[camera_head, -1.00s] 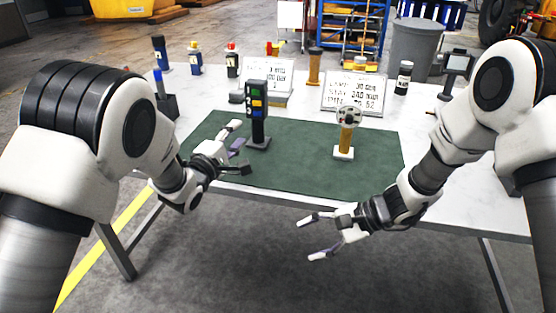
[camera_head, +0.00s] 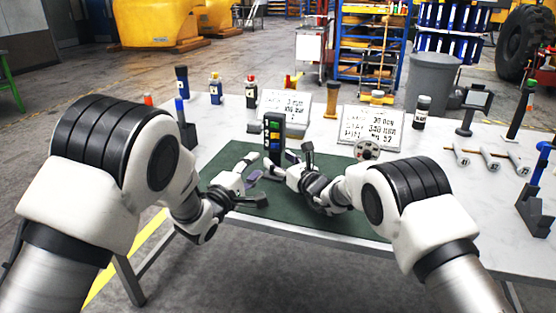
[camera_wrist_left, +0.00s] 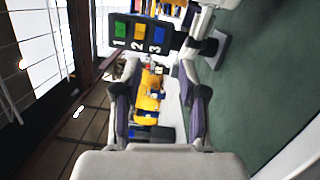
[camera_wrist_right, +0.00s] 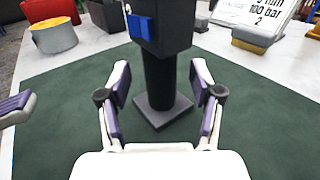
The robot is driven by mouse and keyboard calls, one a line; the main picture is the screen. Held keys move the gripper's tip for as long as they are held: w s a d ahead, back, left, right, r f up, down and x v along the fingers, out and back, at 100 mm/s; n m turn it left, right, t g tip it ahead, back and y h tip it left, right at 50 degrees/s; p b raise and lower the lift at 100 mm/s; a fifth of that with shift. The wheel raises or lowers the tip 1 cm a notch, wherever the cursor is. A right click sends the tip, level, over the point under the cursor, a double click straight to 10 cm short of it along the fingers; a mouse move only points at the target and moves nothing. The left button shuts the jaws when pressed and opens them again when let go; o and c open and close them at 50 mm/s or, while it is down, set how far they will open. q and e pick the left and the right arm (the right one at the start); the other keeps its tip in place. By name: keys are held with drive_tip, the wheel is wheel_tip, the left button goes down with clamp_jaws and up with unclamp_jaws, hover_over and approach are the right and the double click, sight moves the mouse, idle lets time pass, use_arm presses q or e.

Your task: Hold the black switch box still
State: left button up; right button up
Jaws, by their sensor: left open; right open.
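The black switch box (camera_head: 274,127) stands upright on a post on the green mat (camera_head: 227,155). It has green, yellow and blue buttons, numbered 1, 2 and 3 in the left wrist view (camera_wrist_left: 147,38). My left gripper (camera_head: 255,180) is open and empty, in front of the box and slightly to its left. My right gripper (camera_head: 289,158) is open, close to the post from the right. In the right wrist view the post (camera_wrist_right: 160,82) and square base stand ahead between the fingers, with no visible contact. The box's lower part is partly hidden in the head view.
A round grey-faced device (camera_head: 367,149) is partly hidden behind my right arm. Two white sign boards (camera_head: 370,124) stand behind the mat. Bottles (camera_head: 251,92) line the back. Numbered tools (camera_head: 490,161) lie at right on the white table.

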drive_tip(key=shift+x, duration=1.1)
clamp_jaws()
use_arm(q)
drive_tip(key=c, duration=0.6)
drive_tip(key=shift+m, duration=0.4)
clamp_jaws()
drive_tip(key=m, duration=0.5)
drive_tip(key=s+m, duration=0.1)
drive_tip(key=m, duration=0.5)
drive_tip(key=d+m+g+h, duration=0.1)
drive_tip(key=m, duration=0.5)
drive_tip(key=shift+s+f, duration=0.15)
drive_tip(key=shift+f, duration=0.2)
drive_tip(key=m, duration=0.7)
drive_tip(key=shift+s+f+g+h, duration=0.1)
drive_tip(key=shift+s+g+h, duration=0.2)
drive_tip(key=shift+s, duration=0.05)
drive_tip(key=m, duration=0.3)
drive_tip(key=shift+s+a, duration=0.15)
drive_tip(key=shift+s, duration=0.05)
drive_tip(key=m, duration=0.6)
drive_tip(key=shift+s+a+m+g+h, duration=0.2)
drive_tip(key=shift+s+m+g+h, duration=0.1)
drive_tip(key=shift+s+g, duration=0.1)
drive_tip(key=m, duration=0.4)
drive_tip(key=shift+s+a+m, duration=0.4)
drive_tip(key=shift+s+a+r, duration=0.1)
drive_tip(key=shift+a+r, duration=0.75)
drive_tip(key=shift+a, duration=0.1)
